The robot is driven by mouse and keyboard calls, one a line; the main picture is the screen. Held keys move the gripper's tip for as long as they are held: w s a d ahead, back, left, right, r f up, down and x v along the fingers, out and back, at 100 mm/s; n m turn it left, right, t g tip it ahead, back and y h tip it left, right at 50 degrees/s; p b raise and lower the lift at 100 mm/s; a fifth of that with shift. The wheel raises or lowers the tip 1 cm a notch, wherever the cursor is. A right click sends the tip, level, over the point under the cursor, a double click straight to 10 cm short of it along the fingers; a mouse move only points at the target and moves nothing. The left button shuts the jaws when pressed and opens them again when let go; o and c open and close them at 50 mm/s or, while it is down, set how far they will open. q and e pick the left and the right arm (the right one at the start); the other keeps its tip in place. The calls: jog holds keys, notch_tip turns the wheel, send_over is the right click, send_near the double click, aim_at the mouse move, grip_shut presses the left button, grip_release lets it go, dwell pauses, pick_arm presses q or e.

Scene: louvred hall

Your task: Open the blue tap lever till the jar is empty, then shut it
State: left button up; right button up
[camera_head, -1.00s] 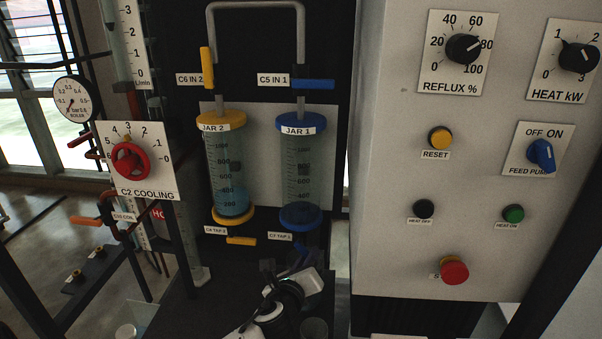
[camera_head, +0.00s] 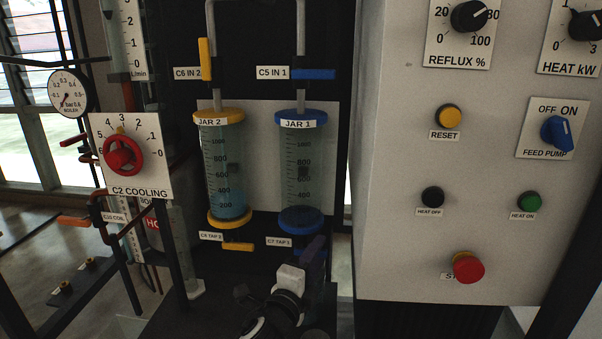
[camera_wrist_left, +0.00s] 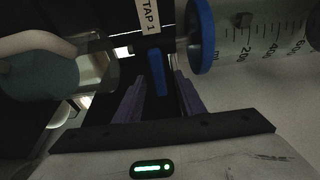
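The blue-capped JAR 1 (camera_head: 301,170) hangs upright on the panel in the head view; I see no clear liquid line in it. Its blue bottom cap also shows in the left wrist view (camera_wrist_left: 201,38). The blue tap lever (camera_wrist_left: 157,72) is in the wrist view beside the TAP 1 label (camera_wrist_left: 149,16), lying between the two purple fingers of my left gripper (camera_wrist_left: 160,90), with dark gaps on both sides. In the head view, my left gripper (camera_head: 316,250) is just under JAR 1 and hides the lever. My right gripper is out of view.
Yellow-capped JAR 2 (camera_head: 226,170), with blue liquid low inside, and its yellow tap lever (camera_head: 238,246) are close on the left. The grey control cabinet (camera_head: 390,220) stands on the right. A rounded glass vessel (camera_wrist_left: 60,72) is at the left in the wrist view.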

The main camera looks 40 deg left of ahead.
pick_arm(q)
jog(key=v, duration=0.6)
jog(key=shift+d, duration=0.45)
